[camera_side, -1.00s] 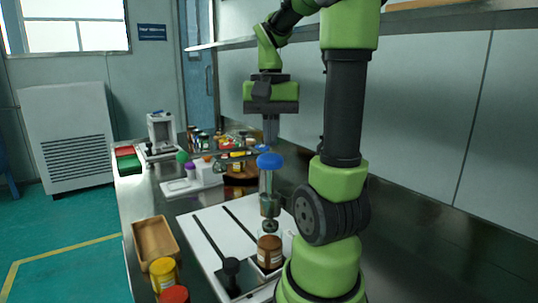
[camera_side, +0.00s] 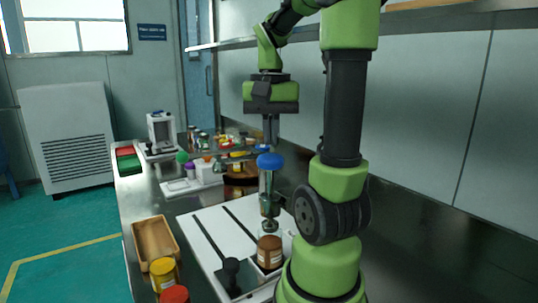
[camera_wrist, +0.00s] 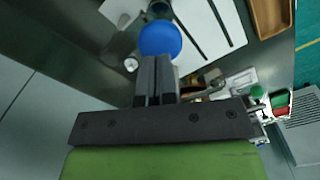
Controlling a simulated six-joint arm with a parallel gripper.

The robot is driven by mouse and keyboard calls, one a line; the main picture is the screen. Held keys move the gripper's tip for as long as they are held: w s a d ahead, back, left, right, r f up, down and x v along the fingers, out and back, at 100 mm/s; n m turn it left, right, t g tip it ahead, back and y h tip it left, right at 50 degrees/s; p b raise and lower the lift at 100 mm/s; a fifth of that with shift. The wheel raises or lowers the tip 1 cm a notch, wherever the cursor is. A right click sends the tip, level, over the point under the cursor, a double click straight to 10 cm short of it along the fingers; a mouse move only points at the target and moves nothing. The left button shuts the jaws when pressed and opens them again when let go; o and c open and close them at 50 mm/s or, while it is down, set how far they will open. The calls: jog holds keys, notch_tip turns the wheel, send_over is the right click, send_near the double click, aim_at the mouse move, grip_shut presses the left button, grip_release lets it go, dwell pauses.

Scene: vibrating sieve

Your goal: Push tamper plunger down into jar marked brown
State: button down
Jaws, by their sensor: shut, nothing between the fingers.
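The tamper plunger has a round blue knob (camera_side: 270,160) on top; the knob also shows in the wrist view (camera_wrist: 160,39). Below the knob is a clear, metal-ended body (camera_side: 268,186). The plunger stands upright over a jar with brown contents and a pale label (camera_side: 270,252). Its lower end is close to the jar top; I cannot tell whether it is inside. My gripper (camera_side: 270,144) points down with its tips just above the knob. In the wrist view, its fingers (camera_wrist: 155,60) are together with nothing between them, and the tips overlap the knob's near edge.
The jar stands in a white board or tray (camera_side: 207,222) with dark bars. A wooden tray (camera_side: 155,243), a yellow-lidded jar (camera_side: 163,271) and a red lid (camera_side: 174,294) are at front left. Several bottles and small items crowd the bench behind.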

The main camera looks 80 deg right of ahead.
aim_at(270, 156)
dwell(0.3)
jog(key=shift+f, duration=3.75)
jog(key=shift+r, duration=5.6)
jog(key=w+a+f+n+t+y, duration=0.2)
jog(key=a+n+t, duration=0.5)
jog(key=a, duration=1.1)
jog(key=w+f+n, duration=0.1)
jog(key=n, duration=0.3)
jog(key=shift+w+a, duration=0.15)
jog(key=shift+a, duration=0.2)
